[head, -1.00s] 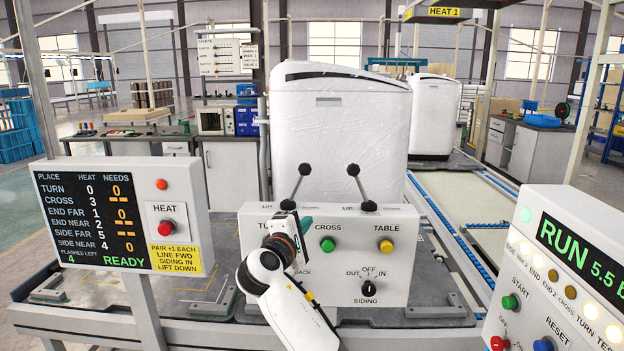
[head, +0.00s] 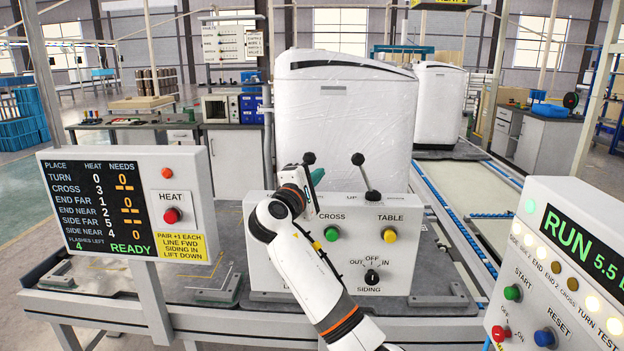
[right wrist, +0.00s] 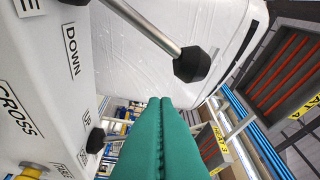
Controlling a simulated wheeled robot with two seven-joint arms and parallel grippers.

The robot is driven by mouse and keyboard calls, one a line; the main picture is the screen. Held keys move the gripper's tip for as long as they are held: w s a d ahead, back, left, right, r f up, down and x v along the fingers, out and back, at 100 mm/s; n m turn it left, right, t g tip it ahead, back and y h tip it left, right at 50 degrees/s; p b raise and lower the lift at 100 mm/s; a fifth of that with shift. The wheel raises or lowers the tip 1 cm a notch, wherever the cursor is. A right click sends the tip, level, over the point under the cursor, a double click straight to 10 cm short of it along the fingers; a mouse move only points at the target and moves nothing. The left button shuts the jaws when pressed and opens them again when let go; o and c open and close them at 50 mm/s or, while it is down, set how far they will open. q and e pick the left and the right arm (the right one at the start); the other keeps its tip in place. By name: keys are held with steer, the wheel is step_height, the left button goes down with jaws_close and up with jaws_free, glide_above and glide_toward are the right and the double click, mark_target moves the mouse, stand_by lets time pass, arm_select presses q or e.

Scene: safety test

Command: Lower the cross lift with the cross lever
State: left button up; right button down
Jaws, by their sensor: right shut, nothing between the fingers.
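The control box (head: 275,278) faces me with a green CROSS button (head: 332,234) and a yellow TABLE button (head: 390,236). The cross lever's black knob (head: 308,158) shows above my right gripper, which hides its rod and base. In the right wrist view a metal rod with a black knob (right wrist: 192,64), seemingly this lever, crosses above the fingers beside the DOWN label (right wrist: 72,50). My right gripper (head: 317,177) is shut and empty, its green fingertips (right wrist: 160,140) close to the lever; contact cannot be told. The table lever (head: 366,176) leans left. My left gripper is out of view.
A heat display panel (head: 125,205) stands at left and a RUN panel (head: 560,260) at right. A large white wrapped unit (head: 345,115) stands close behind the levers. A conveyor (head: 440,190) runs back at the right.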

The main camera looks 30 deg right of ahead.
mark_target(365, 174)
steer(key=x, duration=0.5)
steer(key=shift+d+r+p, duration=0.1)
steer(key=shift+p, duration=0.3)
steer(key=shift+s+d+r+p, duration=0.15)
steer(key=shift+s+d+p, duration=0.15)
steer(key=shift+s+d, duration=0.35)
steer(key=shift+s+d+r+p, duration=0.15)
steer(key=shift+s+d+p, duration=0.1)
steer(key=shift+s+d, duration=0.45)
steer(key=shift+a, duration=0.1)
steer(key=shift+r, duration=0.15)
